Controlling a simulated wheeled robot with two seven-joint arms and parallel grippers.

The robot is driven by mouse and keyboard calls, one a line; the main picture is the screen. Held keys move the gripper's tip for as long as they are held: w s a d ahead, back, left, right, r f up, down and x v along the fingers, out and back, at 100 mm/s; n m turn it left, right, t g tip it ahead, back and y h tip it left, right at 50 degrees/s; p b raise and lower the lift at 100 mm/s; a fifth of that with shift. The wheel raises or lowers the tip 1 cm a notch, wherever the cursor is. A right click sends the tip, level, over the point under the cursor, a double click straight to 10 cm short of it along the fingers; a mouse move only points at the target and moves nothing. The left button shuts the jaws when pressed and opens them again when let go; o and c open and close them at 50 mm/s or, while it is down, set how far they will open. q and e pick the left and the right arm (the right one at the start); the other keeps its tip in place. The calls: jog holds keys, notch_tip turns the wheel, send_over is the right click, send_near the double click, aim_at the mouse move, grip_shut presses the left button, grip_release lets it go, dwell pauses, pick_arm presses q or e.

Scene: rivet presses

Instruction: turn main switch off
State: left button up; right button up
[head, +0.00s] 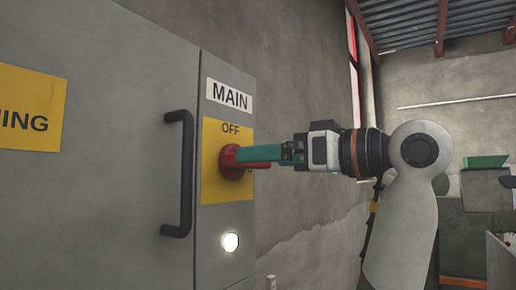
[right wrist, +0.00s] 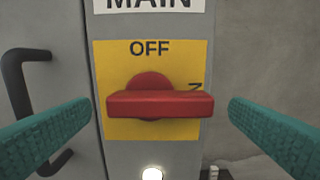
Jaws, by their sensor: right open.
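The main switch is a red rotary handle (right wrist: 160,104) on a yellow plate (right wrist: 115,60) fixed to a grey cabinet. The handle lies level, its right end by a sideways, partly hidden letter "N"; "OFF" is printed above it. In the head view, the red switch (head: 231,170) is partly covered by my right gripper (head: 242,154), which reaches in from the right. In the right wrist view, my open gripper (right wrist: 160,106) has one teal finger to each side of the handle, with a visible gap at both ends. My left gripper is not in view.
A black door handle (head: 184,175) stands out from the cabinet door left of the switch. A lit white lamp (head: 230,242) sits below the plate, and a "MAIN" label (head: 229,96) above it. A grey wall is behind, right of the cabinet.

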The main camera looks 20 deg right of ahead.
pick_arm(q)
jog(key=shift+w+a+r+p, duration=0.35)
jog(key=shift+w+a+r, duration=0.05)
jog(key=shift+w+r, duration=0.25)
pick_arm(e)
jog(key=shift+x, duration=1.6)
jog(key=c, duration=0.7)
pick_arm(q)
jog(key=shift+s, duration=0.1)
pick_arm(e)
jog(key=shift+n, duration=0.4)
pick_arm(q)
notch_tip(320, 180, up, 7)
jog(key=p, duration=0.7)
pick_arm(e)
jog(key=n, duration=0.5)
jog(key=a+n, duration=0.1)
jog(key=n, duration=0.5)
jog(key=s+n, duration=0.1)
jog(key=n, duration=0.5)
jog(key=shift+a+r, duration=0.2)
jog(key=shift+r, duration=0.1)
